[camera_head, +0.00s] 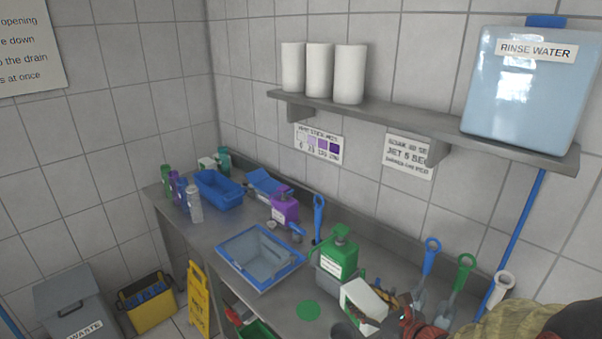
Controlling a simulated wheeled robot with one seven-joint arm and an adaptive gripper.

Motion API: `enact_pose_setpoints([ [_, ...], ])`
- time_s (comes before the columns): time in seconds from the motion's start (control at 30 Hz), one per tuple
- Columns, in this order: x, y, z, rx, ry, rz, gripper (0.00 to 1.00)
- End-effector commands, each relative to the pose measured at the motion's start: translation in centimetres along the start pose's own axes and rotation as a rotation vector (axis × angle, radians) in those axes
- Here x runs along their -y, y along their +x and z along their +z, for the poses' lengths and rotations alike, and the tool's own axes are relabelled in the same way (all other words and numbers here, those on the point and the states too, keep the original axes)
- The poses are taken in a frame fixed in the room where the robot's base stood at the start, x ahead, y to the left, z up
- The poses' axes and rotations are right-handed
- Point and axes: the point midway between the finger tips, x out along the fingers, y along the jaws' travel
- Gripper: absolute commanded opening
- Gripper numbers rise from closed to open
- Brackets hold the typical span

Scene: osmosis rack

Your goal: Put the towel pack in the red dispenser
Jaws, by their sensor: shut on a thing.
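A white box-like pack with green on its edge (361,301), which looks like the towel pack, is tilted above the right part of the steel bench. My gripper (376,305) is shut on it at its right side. The gripper and arm come in from the lower right and hide part of the pack and the bench behind. I cannot make out a red dispenser in this view.
A green jug (338,258) stands close to the left of the pack. A blue-rimmed tray (260,257) lies further left. Blue (428,262) and green (462,273) hand tools stand behind the gripper. A wall shelf (400,122) holds white rolls and a rinse water tank (515,95).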

Motion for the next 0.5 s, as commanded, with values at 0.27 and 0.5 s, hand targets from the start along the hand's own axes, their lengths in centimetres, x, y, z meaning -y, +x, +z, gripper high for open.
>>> enact_pose_setpoints([
  [0.27, 3.1, 3.1, 0.5, -0.002, 0.087, -0.147, 0.24],
  [0.5, 3.6, 3.5, 0.7, -0.002, 0.109, -0.174, 0.24],
])
